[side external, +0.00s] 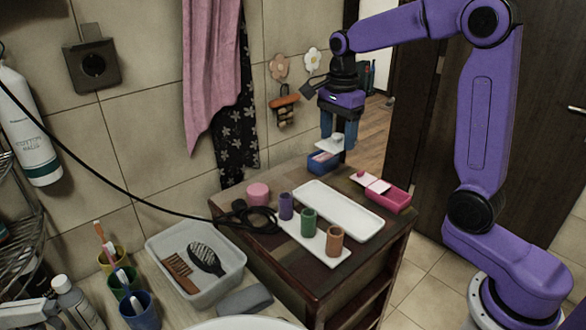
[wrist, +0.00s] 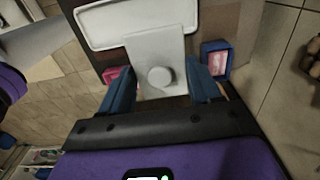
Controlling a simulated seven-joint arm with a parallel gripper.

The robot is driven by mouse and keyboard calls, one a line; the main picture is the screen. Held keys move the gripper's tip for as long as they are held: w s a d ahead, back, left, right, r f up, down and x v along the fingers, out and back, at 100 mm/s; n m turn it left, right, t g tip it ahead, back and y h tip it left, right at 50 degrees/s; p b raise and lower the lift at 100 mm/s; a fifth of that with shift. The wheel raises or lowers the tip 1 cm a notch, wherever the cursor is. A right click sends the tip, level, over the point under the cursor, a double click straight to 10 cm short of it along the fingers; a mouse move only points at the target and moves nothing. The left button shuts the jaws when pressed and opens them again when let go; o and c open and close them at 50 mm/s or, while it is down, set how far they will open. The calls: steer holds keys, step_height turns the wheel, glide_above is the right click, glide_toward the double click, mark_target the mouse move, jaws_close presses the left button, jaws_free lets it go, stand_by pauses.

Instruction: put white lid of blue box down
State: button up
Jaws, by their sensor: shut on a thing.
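My gripper (side external: 338,140) is shut on the white lid (side external: 329,146), a flat plate with a round knob. In the wrist view the lid (wrist: 155,48) lies between the two blue fingers of my gripper (wrist: 160,84), with its knob near the fingertips. The open blue box (side external: 323,165) stands on the far end of the wooden cabinet, with something pink inside. In the side view the lid is held just above the box. In the wrist view the blue box (wrist: 215,62) shows to the right of the lid, beyond the right finger.
A pink box (side external: 396,201) with a pale, knobbed lid (side external: 371,182) lying askew stands on the cabinet's right side. A long white tray (side external: 338,211) lies mid-cabinet.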

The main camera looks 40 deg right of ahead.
mark_target(318, 144)
steer(key=a, duration=0.1)
steer(key=w+a+f, duration=0.2)
steer(key=a, duration=0.1)
steer(key=w+f, duration=0.3)
steer(key=w, duration=0.1)
steer(key=w+f, duration=0.3)
steer(key=w, duration=0.1)
steer(key=w+f, duration=0.3)
steer(key=w, duration=0.1)
steer(key=shift+w+a, duration=0.35)
steer(key=shift+w+f, duration=0.3)
steer(key=shift+f, duration=1.5)
steer(key=shift+f, duration=0.15)
steer(key=o, duration=1)
steer(key=shift+o, duration=0.2)
